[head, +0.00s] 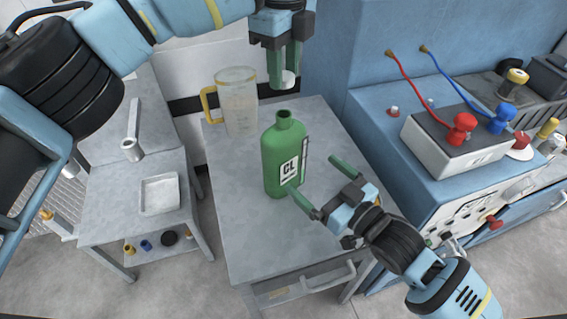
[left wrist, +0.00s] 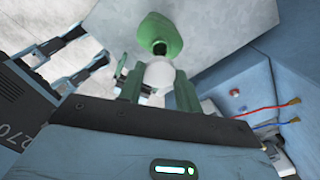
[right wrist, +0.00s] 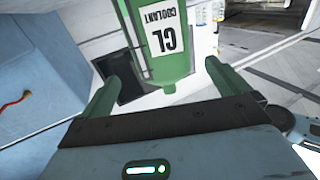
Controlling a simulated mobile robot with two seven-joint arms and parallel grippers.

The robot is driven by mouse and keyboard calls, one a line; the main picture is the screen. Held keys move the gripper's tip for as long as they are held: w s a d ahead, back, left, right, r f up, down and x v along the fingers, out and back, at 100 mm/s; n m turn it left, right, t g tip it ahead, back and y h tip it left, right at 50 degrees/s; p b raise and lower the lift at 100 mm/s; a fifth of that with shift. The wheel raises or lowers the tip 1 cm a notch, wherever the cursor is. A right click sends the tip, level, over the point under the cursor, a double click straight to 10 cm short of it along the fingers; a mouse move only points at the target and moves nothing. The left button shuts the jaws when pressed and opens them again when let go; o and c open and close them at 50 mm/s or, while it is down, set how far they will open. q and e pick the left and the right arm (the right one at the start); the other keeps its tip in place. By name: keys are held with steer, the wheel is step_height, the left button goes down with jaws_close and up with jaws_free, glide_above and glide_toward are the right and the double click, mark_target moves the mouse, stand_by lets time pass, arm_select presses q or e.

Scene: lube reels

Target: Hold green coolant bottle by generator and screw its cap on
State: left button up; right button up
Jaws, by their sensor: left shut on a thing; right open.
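The green coolant bottle (head: 283,160) stands upright and uncapped on the grey table, its label facing right of front. It also shows in the left wrist view (left wrist: 158,30) and the right wrist view (right wrist: 165,50). My left gripper (head: 287,72) is shut on the white cap (head: 288,79) and holds it above the bottle's open mouth, apart from it. The cap also shows in the left wrist view (left wrist: 159,75). My right gripper (head: 326,186) is open at the bottle's lower right front. In the right wrist view its fingers (right wrist: 160,90) point toward the bottle from either side.
A clear measuring jug (head: 238,105) with a yellow handle stands behind the bottle. The blue generator (head: 415,165) with a battery (head: 462,140) on top stands right of the table. A side table with a tray (head: 160,194) is at left. The table's front is clear.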

mark_target(284, 149)
steer(key=x, duration=1.1)
steer(key=c, duration=1)
arm_select(q)
steer(key=shift+f, duration=2.5)
